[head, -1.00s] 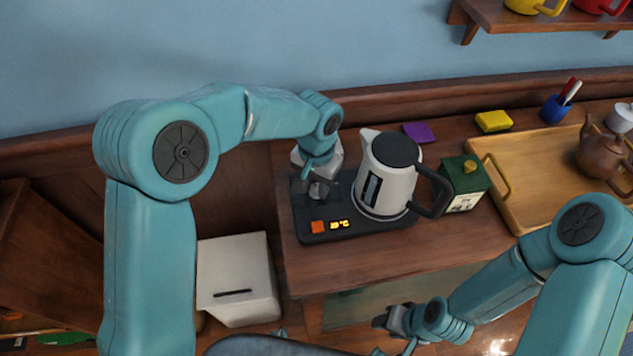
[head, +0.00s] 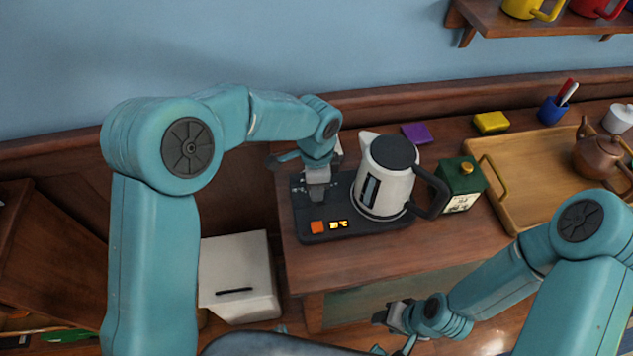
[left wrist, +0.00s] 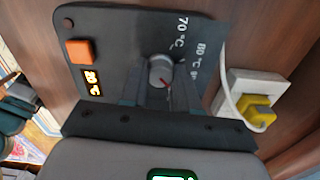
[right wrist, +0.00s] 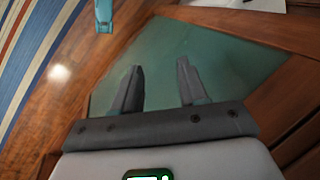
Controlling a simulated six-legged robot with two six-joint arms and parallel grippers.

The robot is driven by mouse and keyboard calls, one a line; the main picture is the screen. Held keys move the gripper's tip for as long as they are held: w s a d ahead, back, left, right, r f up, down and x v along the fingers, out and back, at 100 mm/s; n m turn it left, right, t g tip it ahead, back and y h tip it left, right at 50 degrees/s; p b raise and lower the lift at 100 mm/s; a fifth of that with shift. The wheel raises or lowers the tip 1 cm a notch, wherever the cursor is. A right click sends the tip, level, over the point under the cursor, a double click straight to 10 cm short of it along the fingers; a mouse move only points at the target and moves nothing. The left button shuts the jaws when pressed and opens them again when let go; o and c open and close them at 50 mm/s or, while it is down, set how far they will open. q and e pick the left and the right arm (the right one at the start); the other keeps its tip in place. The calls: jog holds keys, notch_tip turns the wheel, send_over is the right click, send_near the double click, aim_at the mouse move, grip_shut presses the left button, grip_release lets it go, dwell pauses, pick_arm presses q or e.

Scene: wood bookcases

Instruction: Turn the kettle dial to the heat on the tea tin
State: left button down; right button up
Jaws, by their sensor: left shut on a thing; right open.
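The white kettle (head: 378,190) with black lid and handle stands on its dark base (head: 370,228). The green tea tin (head: 459,178) with a gold knob stands to its right; its label is too small to read. My left gripper (head: 318,192) reaches down onto the base, left of the kettle. In the left wrist view its fingers are shut on the grey dial (left wrist: 160,70), which has a red pointer line. "70 °C" and "80 °C" are printed beside the dial. The lit orange display (left wrist: 92,83) is hard to read. My right gripper (head: 392,317) is open and empty, low in front of the cabinet.
An orange button (left wrist: 79,50) sits by the display. A white socket with a yellow plug (left wrist: 257,108) is near the base. A wooden tray (head: 515,205) with a brown teapot (head: 597,157) lies to the right. Purple (head: 415,132) and yellow (head: 491,122) blocks lie behind.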

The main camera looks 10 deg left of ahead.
pick_arm(q)
jog(key=shift+w+r+m+p, duration=0.1)
jog(key=shift+m+p, duration=0.4)
jog(key=shift+m, duration=1.8)
jog(key=c, duration=0.8)
grip_release()
jog(key=shift+c, duration=0.2)
notch_tip(320, 180, up, 16)
jog(key=shift+r, duration=0.15)
